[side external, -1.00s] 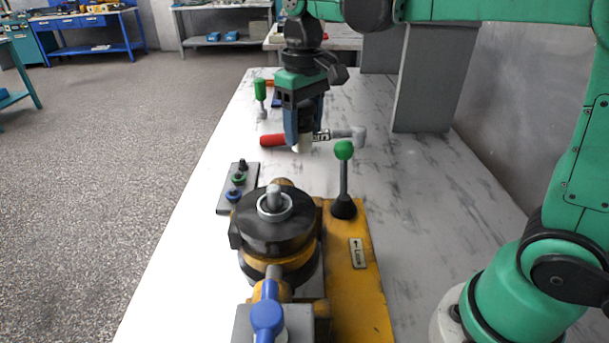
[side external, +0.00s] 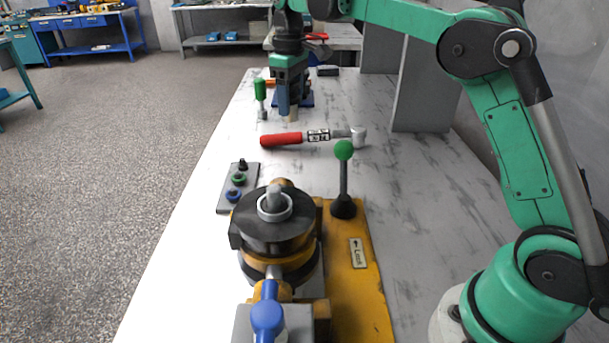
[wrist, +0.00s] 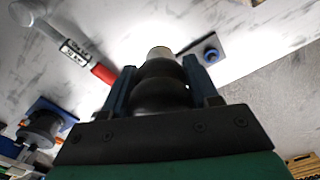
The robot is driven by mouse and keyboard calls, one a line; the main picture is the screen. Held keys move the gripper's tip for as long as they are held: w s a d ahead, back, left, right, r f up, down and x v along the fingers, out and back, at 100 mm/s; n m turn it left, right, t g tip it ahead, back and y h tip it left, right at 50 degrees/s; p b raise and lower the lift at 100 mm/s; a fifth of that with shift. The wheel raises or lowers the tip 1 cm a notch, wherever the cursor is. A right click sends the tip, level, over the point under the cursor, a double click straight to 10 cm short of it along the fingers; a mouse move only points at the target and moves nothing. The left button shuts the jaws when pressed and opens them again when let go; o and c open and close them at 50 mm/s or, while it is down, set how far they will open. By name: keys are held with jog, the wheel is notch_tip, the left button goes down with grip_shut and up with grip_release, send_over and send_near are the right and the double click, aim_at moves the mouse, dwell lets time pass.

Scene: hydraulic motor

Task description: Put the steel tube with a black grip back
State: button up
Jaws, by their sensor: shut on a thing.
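My gripper (side external: 286,104) hangs fingers-down over the far part of the bench, beyond the red-handled wrench. It is shut on the steel tube with a black grip, whose pale end (side external: 293,117) sticks out below the fingers. In the wrist view, the black grip (wrist: 160,92) sits between the two blue fingers (wrist: 158,68), with the pale tip pointing away from the wrist. Part of the grip is hidden by the fingers. The tube appears to be held above the bench.
The red-handled wrench (side external: 283,140) lies across the bench. A green-handled tool (side external: 260,90) stands left of my gripper; a blue base (side external: 307,99) is behind it. The motor (side external: 275,225), green-knobbed lever (side external: 343,150) and button panel (side external: 238,187) are nearer. A grey upright panel (side external: 420,95) stands right.

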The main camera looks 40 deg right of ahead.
notch_tip(320, 180, down, 16)
jog(key=shift+f, duration=0.1)
dwell(0.4)
jog(key=shift+f, duration=0.1)
jog(key=o, duration=1.3)
